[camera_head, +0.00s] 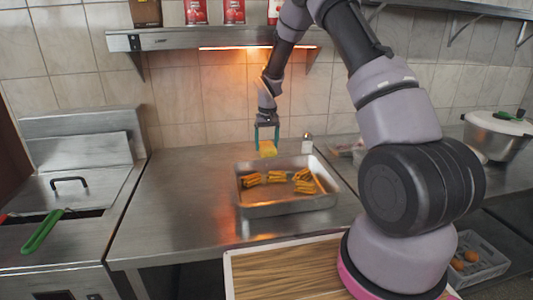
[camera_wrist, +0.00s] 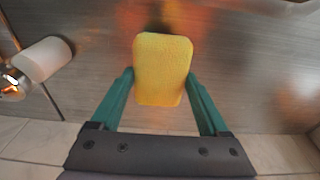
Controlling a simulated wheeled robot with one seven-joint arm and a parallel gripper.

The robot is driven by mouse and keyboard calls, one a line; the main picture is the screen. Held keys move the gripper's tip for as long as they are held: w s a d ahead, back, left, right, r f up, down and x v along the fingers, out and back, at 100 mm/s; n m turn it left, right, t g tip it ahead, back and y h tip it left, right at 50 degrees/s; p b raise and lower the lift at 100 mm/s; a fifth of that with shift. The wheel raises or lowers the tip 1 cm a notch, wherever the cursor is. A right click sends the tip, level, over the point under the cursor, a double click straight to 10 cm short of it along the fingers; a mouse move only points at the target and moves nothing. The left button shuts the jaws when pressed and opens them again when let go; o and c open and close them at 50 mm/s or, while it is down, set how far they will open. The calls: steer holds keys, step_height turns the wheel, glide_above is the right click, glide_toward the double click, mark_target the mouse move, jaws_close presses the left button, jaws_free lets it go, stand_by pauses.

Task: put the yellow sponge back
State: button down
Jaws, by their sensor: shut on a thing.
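In the wrist view my gripper (camera_wrist: 160,85) has a finger at each side of the sponge. The sponge's resting place cannot be told from these frames.
A metal tray (camera_head: 290,208) with several piles of fries stands on the steel counter (camera_head: 170,215). A small shaker (camera_head: 307,143) stands behind it. A shelf (camera_head: 180,42) with cans hangs above. A fryer with a green handle (camera_head: 42,232) is at left. Counter left of the tray is clear.

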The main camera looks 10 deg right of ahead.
mark_target(267, 145)
step_height(267, 145, down, 3)
steer(key=shift+s+f, duration=0.1)
steer(key=shift+f, duration=0.05)
steer(key=shift+w+f, duration=0.25)
steer(key=shift+f, duration=0.05)
steer(key=shift+f, duration=0.15)
jaws_free()
steer(key=r, duration=0.5)
steer(key=s+r, duration=0.1)
steer(key=r, duration=0.1)
steer(key=shift+r, duration=0.4)
